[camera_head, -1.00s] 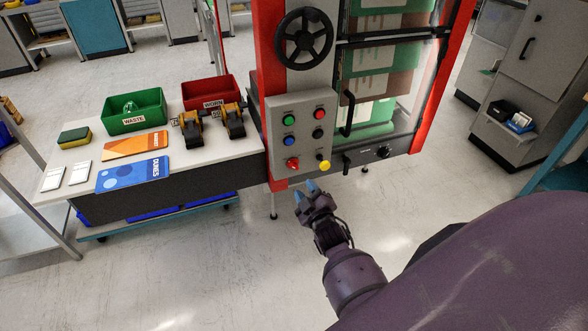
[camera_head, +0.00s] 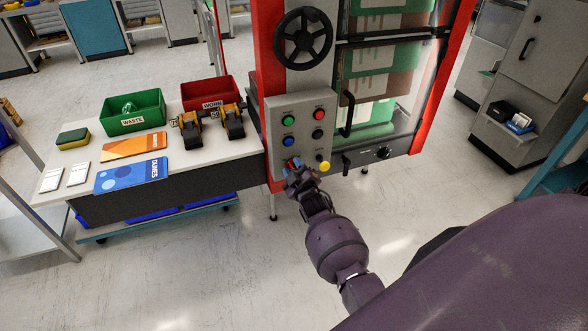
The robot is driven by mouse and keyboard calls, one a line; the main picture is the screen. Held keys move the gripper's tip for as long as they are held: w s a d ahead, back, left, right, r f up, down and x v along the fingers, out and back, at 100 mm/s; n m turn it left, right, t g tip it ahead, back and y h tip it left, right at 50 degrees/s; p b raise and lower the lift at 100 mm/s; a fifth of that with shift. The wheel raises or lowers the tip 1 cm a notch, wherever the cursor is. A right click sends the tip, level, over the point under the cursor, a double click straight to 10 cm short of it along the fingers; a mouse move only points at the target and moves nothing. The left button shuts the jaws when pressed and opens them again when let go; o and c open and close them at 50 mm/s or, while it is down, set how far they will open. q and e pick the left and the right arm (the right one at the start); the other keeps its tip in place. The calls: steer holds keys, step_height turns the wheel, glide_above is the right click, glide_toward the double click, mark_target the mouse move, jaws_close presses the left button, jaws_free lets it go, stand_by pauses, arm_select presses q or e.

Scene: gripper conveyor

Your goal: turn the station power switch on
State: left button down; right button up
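The grey control panel (camera_head: 303,108) is on the front of the red-framed station. It carries green, red, blue and black buttons, a yellow knob (camera_head: 323,165) at lower right and a red switch (camera_head: 291,164) at lower left. Only a little red shows by the fingertips. Whether the fingers are closed on the switch or only around it, I cannot tell. The switch's labels are too small to read. My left gripper is not in view.
A black handwheel (camera_head: 303,38) is above the panel. A table (camera_head: 228,152) with bins and cards stands at left. Floor below the panel is clear.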

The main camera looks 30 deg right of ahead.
steer(key=c, duration=0.6)
steer(key=shift+c, duration=0.2)
steer(key=m, duration=0.3)
steer(key=shift+r+p, duration=0.1)
steer(key=shift+p, duration=0.2)
steer(key=m, duration=0.4)
steer(key=shift+d+m+p, duration=0.15)
steer(key=shift+m+p, duration=0.15)
steer(key=shift+p, duration=0.05)
steer(key=m, duration=0.3)
steer(key=shift+m, duration=0.3)
steer(key=shift+s+d+m, duration=0.1)
steer(key=shift+d+m, duration=0.05)
steer(key=shift+m, duration=3.15)
